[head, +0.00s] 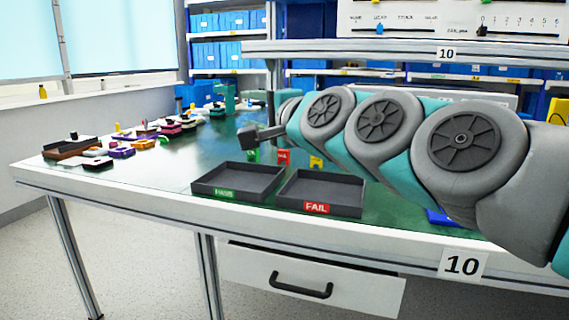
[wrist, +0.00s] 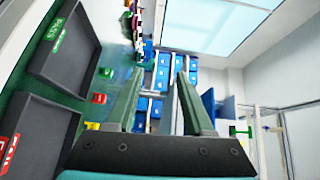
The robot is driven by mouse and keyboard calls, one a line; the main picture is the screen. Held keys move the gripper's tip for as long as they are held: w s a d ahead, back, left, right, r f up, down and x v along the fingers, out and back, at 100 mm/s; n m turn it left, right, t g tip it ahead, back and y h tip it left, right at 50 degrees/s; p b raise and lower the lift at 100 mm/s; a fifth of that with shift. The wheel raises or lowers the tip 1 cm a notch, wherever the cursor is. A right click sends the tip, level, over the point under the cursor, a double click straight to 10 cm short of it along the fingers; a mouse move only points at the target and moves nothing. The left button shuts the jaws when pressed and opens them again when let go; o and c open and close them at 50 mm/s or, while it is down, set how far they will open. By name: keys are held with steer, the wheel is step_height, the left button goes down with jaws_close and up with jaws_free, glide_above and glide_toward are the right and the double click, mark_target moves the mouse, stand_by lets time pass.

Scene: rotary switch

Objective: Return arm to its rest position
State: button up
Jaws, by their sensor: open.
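My arm reaches in from the right above the green-topped bench (head: 165,172). My gripper (head: 260,122) is at its far end, above the bench behind the two trays, small and partly hard to make out. In the wrist view my gripper (wrist: 159,76) shows two green fingers standing well apart. Nothing is held between them; only shelves and blue bins show behind the gap. I cannot pick out a rotary switch for certain.
A green-labelled tray (head: 238,165) and the FAIL tray (head: 352,185) sit empty at the bench's front. Several small coloured devices (head: 122,152) stand at the left. A shelf (head: 400,53) spans above the arm. Blue bins (head: 222,55) fill the back racks.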

steer(key=s+d+f+n+g+h, duration=0.2)
steer(key=s+f+g, duration=0.15)
steer(key=f, duration=0.55)
steer(key=s+d+f+n+g+h, duration=0.1)
steer(key=s+d+f+n+g, duration=0.2)
steer(key=f, duration=0.5)
steer(key=s+d+f+n+g+h, duration=0.1)
steer(key=s+f+n+g+h, duration=0.1)
steer(key=s+f, duration=0.5)
steer(key=s+d+f+n+g+h, duration=0.1)
steer(key=s+d+f+g+h, duration=0.1)
steer(key=s+d+f+g, duration=0.2)
steer(key=s+d+f+n+g+h+p, duration=0.1)
steer(key=s+d+f+n+g+h, duration=0.1)
steer(key=s+d+f, duration=0.8)
steer(key=s+f+g+h, duration=0.1)
steer(key=s+f+g, duration=0.1)
steer(key=s, duration=0.4)
steer(key=shift+d+p, duration=0.25)
steer(key=shift+p, duration=0.05)
